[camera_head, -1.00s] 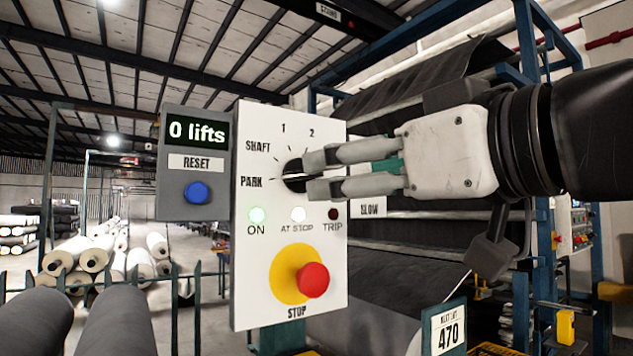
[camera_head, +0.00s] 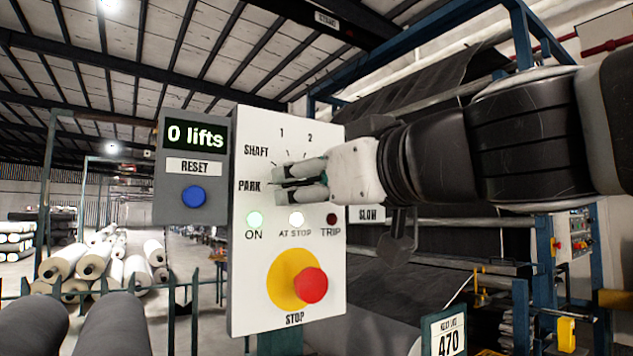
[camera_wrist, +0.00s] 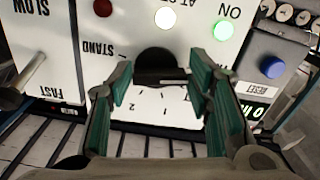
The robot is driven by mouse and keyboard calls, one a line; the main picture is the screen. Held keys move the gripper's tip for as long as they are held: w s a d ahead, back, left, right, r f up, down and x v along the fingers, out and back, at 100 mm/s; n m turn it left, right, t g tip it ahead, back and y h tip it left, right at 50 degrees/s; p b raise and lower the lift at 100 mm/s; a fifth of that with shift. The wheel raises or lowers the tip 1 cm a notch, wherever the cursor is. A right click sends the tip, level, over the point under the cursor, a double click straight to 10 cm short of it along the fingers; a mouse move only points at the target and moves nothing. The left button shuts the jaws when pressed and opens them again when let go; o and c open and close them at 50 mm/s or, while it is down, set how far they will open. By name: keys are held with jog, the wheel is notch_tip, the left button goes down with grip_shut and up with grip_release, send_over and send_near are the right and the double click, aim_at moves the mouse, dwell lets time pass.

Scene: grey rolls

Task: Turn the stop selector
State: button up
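The white control panel (camera_head: 258,300) faces me and has a selector dial marked PARK, SHAFT, 1 and 2; a STAND mark also shows in the wrist view. The selector knob (camera_wrist: 158,64) is black and round. It is hidden behind my fingers in the head view. My gripper (camera_head: 282,184) is at the dial, reaching in from the right. In the wrist view my gripper (camera_wrist: 160,88) has its green-padded fingers apart, one on each side of the knob, with gaps showing. I cannot tell exactly where the knob points.
A red STOP button (camera_head: 311,285) on a yellow disc sits below the dial. ON and AT STOP lamps are lit; TRIP is dark. A grey box (camera_head: 180,212) with "0 lifts" and a blue RESET button adjoins at left. A SLOW/FAST lever (camera_wrist: 22,82) is nearby.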

jog(key=c, duration=0.5)
jog(key=shift+o, duration=0.2)
jog(key=shift+m, duration=0.3)
jog(key=m+b, duration=0.2)
jog(key=m, duration=0.2)
jog(key=shift+a+r+m, duration=0.1)
jog(key=shift+m, duration=0.2)
jog(key=m, duration=0.6)
jog(key=m+p, duration=0.1)
jog(key=m, duration=0.5)
jog(key=r+m, duration=0.1)
jog(key=m, duration=0.5)
jog(key=shift+p, duration=0.3)
jog(key=shift+m, duration=0.4)
